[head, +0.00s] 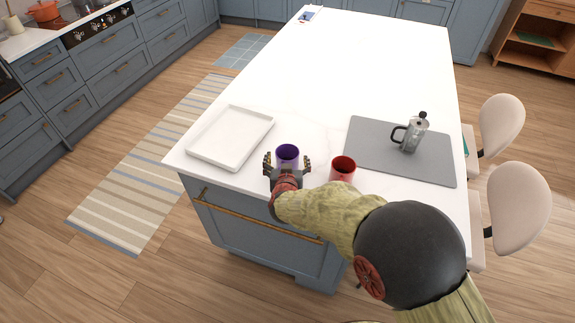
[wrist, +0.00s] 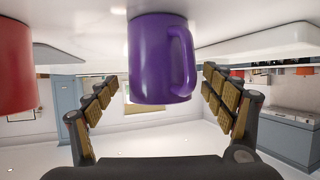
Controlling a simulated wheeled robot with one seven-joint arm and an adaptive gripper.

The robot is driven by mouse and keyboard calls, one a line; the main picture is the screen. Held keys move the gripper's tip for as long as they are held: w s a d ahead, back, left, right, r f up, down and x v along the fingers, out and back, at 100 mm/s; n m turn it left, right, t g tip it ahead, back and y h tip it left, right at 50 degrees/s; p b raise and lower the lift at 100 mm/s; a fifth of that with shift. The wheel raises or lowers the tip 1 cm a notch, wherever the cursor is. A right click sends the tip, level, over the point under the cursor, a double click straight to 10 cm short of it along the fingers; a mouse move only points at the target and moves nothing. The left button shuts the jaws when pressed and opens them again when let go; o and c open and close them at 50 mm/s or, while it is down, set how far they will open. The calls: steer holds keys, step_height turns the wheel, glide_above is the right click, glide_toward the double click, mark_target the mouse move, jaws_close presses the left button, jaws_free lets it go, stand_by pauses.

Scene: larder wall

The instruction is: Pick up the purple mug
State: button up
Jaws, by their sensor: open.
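The purple mug (head: 287,155) stands on the white island top near its front edge in the head view. In the wrist view the purple mug (wrist: 158,60) appears large and upside down, with its handle toward the right. My gripper (head: 287,164) is open at the mug's near side. In the wrist view the two fingers of my gripper (wrist: 160,88) are spread, one to each side of the mug, with visible gaps. I cannot tell how far the mug reaches between the fingertips.
A red mug (head: 343,170) stands close on the right; it also shows at the left of the wrist view (wrist: 15,65). A white tray (head: 217,153) lies to the left. A grey mat (head: 370,155) with a moka pot (head: 411,134) lies to the right.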

steer(key=shift+x, duration=0.95)
steer(key=shift+r, duration=0.1)
steer(key=c, duration=1.7)
